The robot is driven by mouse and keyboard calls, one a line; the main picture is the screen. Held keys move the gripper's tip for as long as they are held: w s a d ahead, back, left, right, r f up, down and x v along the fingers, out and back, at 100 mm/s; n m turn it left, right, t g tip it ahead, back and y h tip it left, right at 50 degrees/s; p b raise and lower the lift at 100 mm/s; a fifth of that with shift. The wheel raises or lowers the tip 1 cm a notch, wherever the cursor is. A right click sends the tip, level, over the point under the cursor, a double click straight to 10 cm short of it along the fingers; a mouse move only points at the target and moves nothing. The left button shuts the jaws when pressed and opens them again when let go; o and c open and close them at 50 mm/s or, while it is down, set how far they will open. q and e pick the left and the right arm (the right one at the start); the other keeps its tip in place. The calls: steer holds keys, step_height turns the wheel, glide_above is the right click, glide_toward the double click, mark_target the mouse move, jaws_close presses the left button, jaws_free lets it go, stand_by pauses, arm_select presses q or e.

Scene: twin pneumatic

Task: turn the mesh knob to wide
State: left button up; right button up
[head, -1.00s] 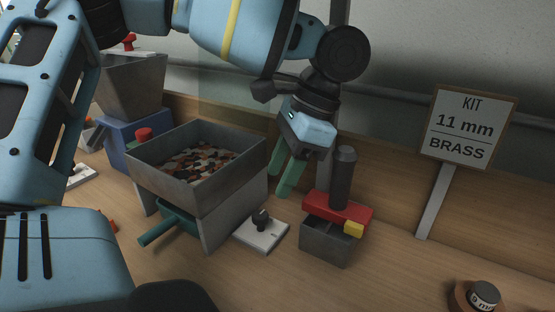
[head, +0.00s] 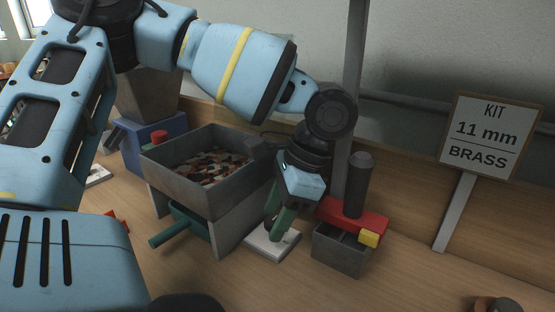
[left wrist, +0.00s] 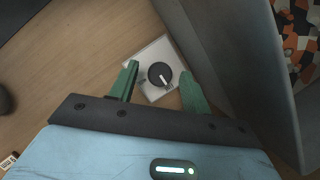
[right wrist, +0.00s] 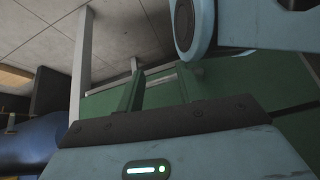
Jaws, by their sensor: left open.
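The mesh knob (left wrist: 160,75) is a round dark knob with a pale pointer line, on a white square plate (left wrist: 137,60) in the left wrist view. In the head view the plate (head: 262,246) lies on the bench beside the hopper, and the knob is hidden behind my fingers. My left gripper (head: 273,229) is open, pointing down over the plate. In the left wrist view its green fingers (left wrist: 158,88) stand on either side of the knob, apart from it. My right gripper (right wrist: 158,92) shows in its own wrist view with its fingers apart and nothing between them.
A grey hopper (head: 225,190) of mixed pieces stands left of the plate, with a green handle (head: 168,235) below. A grey box (head: 338,252) with a red and yellow top (head: 350,219) and dark post stands close right. A sign (head: 490,135) reads "KIT 11 mm BRASS".

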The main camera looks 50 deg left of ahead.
arm_select(q)
steer(key=c, duration=0.9)
steer(key=shift+c, duration=0.4)
